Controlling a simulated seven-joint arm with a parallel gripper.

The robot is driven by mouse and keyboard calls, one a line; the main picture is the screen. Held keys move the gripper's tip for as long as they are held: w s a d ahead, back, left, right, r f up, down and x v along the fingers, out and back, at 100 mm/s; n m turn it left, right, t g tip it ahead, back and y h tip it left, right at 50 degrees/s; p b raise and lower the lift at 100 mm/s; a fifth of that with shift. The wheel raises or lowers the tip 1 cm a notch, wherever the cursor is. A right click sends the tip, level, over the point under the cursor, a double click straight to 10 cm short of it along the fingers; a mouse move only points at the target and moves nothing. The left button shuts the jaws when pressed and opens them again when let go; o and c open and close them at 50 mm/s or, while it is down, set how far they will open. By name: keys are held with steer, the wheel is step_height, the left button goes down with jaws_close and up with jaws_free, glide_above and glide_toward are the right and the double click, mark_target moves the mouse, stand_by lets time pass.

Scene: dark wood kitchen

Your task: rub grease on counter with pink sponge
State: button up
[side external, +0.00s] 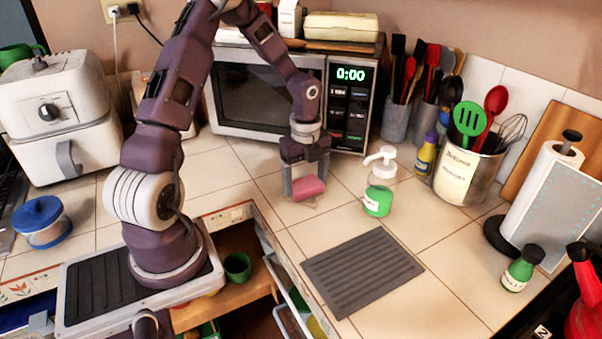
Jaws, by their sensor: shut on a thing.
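My gripper (304,178) points down over the tiled counter in front of the microwave. It is shut on a pink sponge (309,188), held low at the counter surface; I cannot tell whether the sponge touches the tiles. A faint brownish mark, perhaps the grease (313,206), shows on the counter (262,158) just below the sponge. Most of that mark is hidden by the sponge and gripper.
A green soap pump bottle (378,200) stands close to the right of the sponge. A dark ribbed mat (362,272) lies in front. The microwave (270,98) is behind. An open drawer (285,285) is below the counter edge. Utensil holders and a paper towel roll (545,200) stand at right.

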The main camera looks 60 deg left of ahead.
mark_target(321, 211)
steer(key=shift+d+f, duration=0.1)
steer(key=shift+d, duration=3.75)
steer(key=shift+a, duration=5.3)
steer(key=shift+w+d, duration=0.2)
steer(key=shift+d, duration=0.3)
steer(key=shift+w+d, duration=0.15)
steer(key=shift+d, duration=4.85)
steer(key=shift+a, duration=5.45)
steer(key=shift+r, duration=4.05)
